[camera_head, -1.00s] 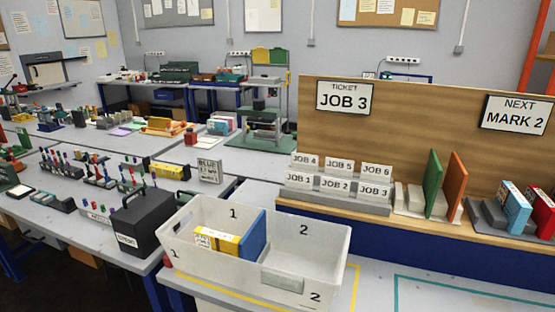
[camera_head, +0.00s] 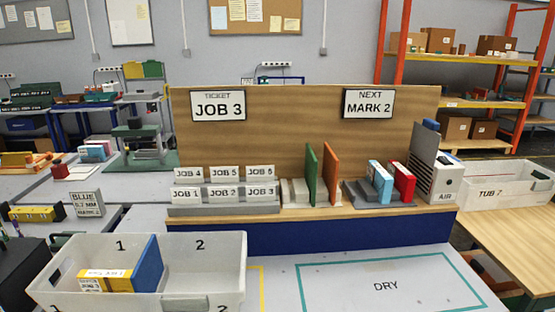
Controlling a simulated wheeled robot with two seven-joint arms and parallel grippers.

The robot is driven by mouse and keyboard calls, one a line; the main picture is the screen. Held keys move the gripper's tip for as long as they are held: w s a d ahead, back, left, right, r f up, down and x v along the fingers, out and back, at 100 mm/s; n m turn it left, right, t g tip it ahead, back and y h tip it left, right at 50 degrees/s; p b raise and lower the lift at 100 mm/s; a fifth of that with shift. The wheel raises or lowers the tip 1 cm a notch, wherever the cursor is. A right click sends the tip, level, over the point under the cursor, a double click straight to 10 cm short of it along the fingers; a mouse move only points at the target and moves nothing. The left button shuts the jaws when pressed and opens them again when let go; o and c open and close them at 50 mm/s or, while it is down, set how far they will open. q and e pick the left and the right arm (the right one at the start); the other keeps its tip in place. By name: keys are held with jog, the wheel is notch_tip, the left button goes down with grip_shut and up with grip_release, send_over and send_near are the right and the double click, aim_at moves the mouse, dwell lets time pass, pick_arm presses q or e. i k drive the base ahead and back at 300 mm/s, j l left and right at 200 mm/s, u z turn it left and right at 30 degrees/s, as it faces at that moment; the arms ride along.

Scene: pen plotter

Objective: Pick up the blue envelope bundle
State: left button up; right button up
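A light blue block with a white band (camera_head: 379,182) stands tilted in a grey holder (camera_head: 358,194) on the wooden ledge, right of centre. It looks like the blue envelope bundle, though I cannot read any marking on it. A similar red and white block (camera_head: 402,182) stands close to its right. Neither of my grippers is in view, and nothing holds the blue block.
A white tote (camera_head: 212,266) at front left holds a yellow packet (camera_head: 104,279) and a blue panel (camera_head: 148,266). Green (camera_head: 312,175) and orange (camera_head: 331,175) panels stand left of the blue block. The DRY area (camera_head: 385,285) in front is bare.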

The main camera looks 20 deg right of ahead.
aim_at(380, 179)
jog(key=z, duration=1.35)
